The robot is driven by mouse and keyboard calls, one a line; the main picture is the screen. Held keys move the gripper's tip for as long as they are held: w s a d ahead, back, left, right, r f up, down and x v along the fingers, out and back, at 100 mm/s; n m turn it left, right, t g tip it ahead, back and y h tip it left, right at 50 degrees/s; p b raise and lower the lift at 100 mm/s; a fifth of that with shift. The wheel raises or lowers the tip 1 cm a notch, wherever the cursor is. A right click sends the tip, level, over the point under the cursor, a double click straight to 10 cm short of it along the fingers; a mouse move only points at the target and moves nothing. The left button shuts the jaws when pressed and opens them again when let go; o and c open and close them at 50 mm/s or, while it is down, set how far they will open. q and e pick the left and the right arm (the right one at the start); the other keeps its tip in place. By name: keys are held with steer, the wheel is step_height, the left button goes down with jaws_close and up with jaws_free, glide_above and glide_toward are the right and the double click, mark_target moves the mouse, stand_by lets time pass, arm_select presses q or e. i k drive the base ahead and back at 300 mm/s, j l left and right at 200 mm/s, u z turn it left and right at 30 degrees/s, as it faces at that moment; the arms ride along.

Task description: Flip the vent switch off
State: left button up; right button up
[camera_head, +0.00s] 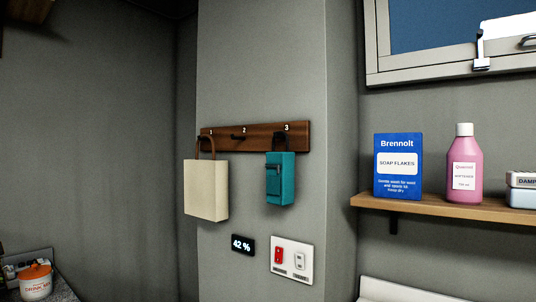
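A white switch plate (288,272) is fixed low on the grey pillar in the head view. It carries a red rocker switch (278,255) on the left and a white rocker switch (299,260) on the right. A small label sits under each switch, but the print is too small to read, so I cannot tell which one is the vent switch. I cannot tell for sure which way either rocker is pressed. Neither of my grippers is in view, and nothing covers the plate.
A black display (243,245) reading 42 % is left of the plate. Above, a wooden hook rail (262,134) holds a cream bag (206,190) and a teal bag (280,180). A shelf (440,206) with soap flakes (398,166) and pink softener (464,165) juts out at right.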

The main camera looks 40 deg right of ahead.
mark_target(299, 257)
steer(key=z, duration=0.9)
